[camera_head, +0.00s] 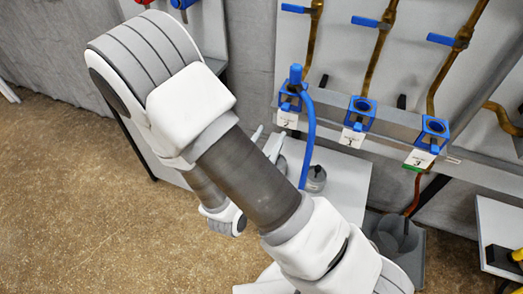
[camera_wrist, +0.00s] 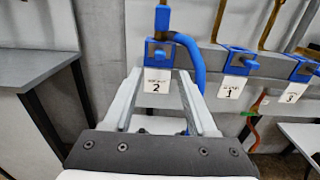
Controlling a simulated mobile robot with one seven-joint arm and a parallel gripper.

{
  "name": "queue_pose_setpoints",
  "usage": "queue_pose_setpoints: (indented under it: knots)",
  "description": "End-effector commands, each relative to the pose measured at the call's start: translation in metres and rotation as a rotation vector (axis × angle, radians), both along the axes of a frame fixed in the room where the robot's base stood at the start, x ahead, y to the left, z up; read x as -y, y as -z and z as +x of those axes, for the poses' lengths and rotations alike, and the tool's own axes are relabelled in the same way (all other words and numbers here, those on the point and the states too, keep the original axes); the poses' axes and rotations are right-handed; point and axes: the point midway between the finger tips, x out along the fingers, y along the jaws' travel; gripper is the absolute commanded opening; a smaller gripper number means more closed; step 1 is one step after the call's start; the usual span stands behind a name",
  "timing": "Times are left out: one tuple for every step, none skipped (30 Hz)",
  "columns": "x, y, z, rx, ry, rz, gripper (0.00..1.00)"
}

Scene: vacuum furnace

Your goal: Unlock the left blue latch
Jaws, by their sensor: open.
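The left blue latch (camera_head: 290,97) is on the grey rail, with a blue plug standing upright in it and a blue hose (camera_head: 309,130) hanging beside it. In the wrist view, the left latch (camera_wrist: 153,54) is straight ahead, above a white label marked 2 (camera_wrist: 157,81). My gripper (camera_wrist: 160,73) is open and empty. Its two fingers reach toward the latch and frame the label in the picture; I cannot tell whether they touch anything. In the head view my gripper is mostly hidden behind my arm, below and left of the latch.
A middle blue latch (camera_head: 360,112) and a right one (camera_head: 433,134) sit along the same rail, below brass pipes with blue valve handles (camera_head: 369,22). A grey table (camera_wrist: 38,68) stands at left in the wrist view. Open floor (camera_head: 80,200) lies at left.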

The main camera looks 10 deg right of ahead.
Motion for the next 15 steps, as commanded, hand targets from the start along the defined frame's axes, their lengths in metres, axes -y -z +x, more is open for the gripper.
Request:
queue_pose_setpoints:
  knots:
    - [-0.007,0.001,-0.009,-0.001,-0.005,0.002,0.57]
    - [-0.010,0.001,-0.015,-0.002,-0.005,0.001,0.57]
    - [-0.013,0.000,-0.021,-0.001,-0.005,0.000,0.57]
    - [-0.016,0.000,-0.025,-0.001,-0.004,0.001,0.57]
    - [-0.018,0.000,-0.029,-0.001,-0.004,0.001,0.57]
    - [-0.020,0.000,-0.033,-0.001,-0.003,0.001,0.57]
    - [-0.022,0.000,-0.036,-0.001,-0.003,0.001,0.57]
    - [-0.023,0.000,-0.038,-0.001,-0.002,0.001,0.57]
    - [-0.024,0.000,-0.041,-0.001,-0.001,0.000,0.57]
    - [-0.025,0.000,-0.042,-0.001,-0.002,0.001,0.57]
    - [-0.025,0.000,-0.043,-0.001,-0.002,0.001,0.57]
    - [-0.026,0.000,-0.044,-0.001,-0.001,0.000,0.57]
    - [-0.026,0.000,-0.045,-0.001,-0.001,0.000,0.57]
    - [-0.026,0.000,-0.045,-0.001,0.000,0.000,0.57]
    - [-0.026,0.000,-0.045,-0.001,0.000,0.000,0.57]
